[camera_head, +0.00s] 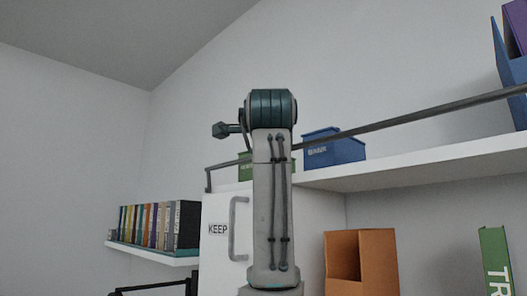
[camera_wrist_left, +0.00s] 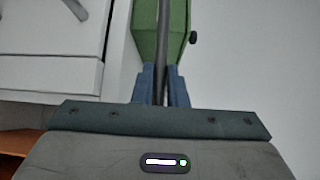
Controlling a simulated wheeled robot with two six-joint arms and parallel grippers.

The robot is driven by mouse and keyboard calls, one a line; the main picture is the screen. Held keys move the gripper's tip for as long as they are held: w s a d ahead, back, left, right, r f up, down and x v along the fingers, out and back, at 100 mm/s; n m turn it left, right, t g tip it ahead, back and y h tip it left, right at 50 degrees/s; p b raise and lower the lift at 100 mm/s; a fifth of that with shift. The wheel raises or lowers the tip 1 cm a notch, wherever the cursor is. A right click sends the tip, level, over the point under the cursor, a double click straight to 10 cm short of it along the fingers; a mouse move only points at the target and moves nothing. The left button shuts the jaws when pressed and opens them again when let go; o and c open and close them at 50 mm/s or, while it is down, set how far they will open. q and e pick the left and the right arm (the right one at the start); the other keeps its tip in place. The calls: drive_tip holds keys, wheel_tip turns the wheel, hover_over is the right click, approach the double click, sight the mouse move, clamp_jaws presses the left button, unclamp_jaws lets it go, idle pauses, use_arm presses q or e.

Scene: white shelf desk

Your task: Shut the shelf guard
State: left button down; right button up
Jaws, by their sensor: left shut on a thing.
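The shelf guard (camera_head: 420,114) is a long dark rail along the front of the upper white shelf. It rises toward the right edge of the head view, and its left end bends down at a short post. My left arm hides part of it and hides my left gripper in that view. In the left wrist view the guard's rail (camera_wrist_left: 162,45) runs between the blue fingers of my left gripper (camera_wrist_left: 162,88), which are shut on it. My right gripper is in neither view.
A blue bin (camera_head: 336,148) and a green bin (camera_head: 245,172) stand on the upper shelf (camera_head: 420,158). A white cabinet door (camera_head: 217,256) with a grey handle is below. Books (camera_head: 155,225) stand on a lower left shelf. An orange holder (camera_head: 378,262) is below right.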

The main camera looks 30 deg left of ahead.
use_arm(q)
drive_tip(key=shift+w+d+r+m+g, duration=0.15)
drive_tip(key=shift+w+m+g, duration=0.25)
drive_tip(key=shift+m, duration=0.1)
idle(0.3)
drive_tip(key=c, duration=1.5)
unclamp_jaws()
drive_tip(key=shift+w, duration=0.1)
drive_tip(key=shift+o, duration=0.2)
drive_tip(key=shift+s+d, duration=0.15)
drive_tip(key=shift+s, duration=0.15)
drive_tip(key=b+v, duration=0.4)
drive_tip(key=v, duration=0.6)
drive_tip(key=shift+r+b, duration=0.15)
drive_tip(key=shift+b, duration=0.2)
